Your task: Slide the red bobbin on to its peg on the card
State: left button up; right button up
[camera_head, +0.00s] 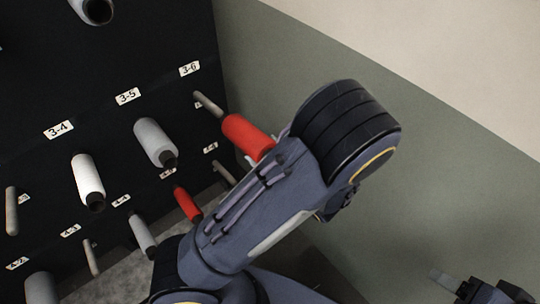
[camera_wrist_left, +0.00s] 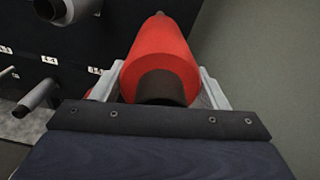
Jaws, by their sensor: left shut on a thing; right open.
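The red bobbin (camera_head: 247,137) is held by my left gripper (camera_head: 262,152), which is shut around its near part. In the left wrist view the bobbin (camera_wrist_left: 158,52) lies between the two grey fingers, its dark core end facing the camera. A bare pale peg (camera_head: 208,104) sticks out of the black card (camera_head: 150,40) below the label 3-6. The bobbin's far end is close to the peg's tip and roughly in line with it; I cannot tell if they touch. My right gripper (camera_head: 462,288) is open at the bottom right, partly cut off.
Grey and white bobbins (camera_head: 155,142) sit on neighbouring pegs to the left. Another red bobbin (camera_head: 187,203) is on the lower row, beside my left arm. A bare peg (camera_head: 224,172) stands below the held bobbin. The green-grey wall (camera_head: 450,190) to the right is clear.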

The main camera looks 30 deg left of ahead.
aim_at(239, 130)
pick_arm(q)
jog(key=shift+r, duration=0.15)
jog(key=shift+w+a, duration=0.15)
jog(key=shift+a, duration=0.25)
dwell(0.4)
jog(key=shift+w+a+f, duration=0.2)
jog(key=shift+w+a, duration=0.05)
jog(key=shift+a, duration=0.35)
jog(key=shift+b+x, duration=0.45)
jog(key=shift+x, duration=2.05)
jog(key=shift+a, duration=0.1)
jog(key=shift+b+x, duration=0.5)
jog(key=shift+x, duration=1.9)
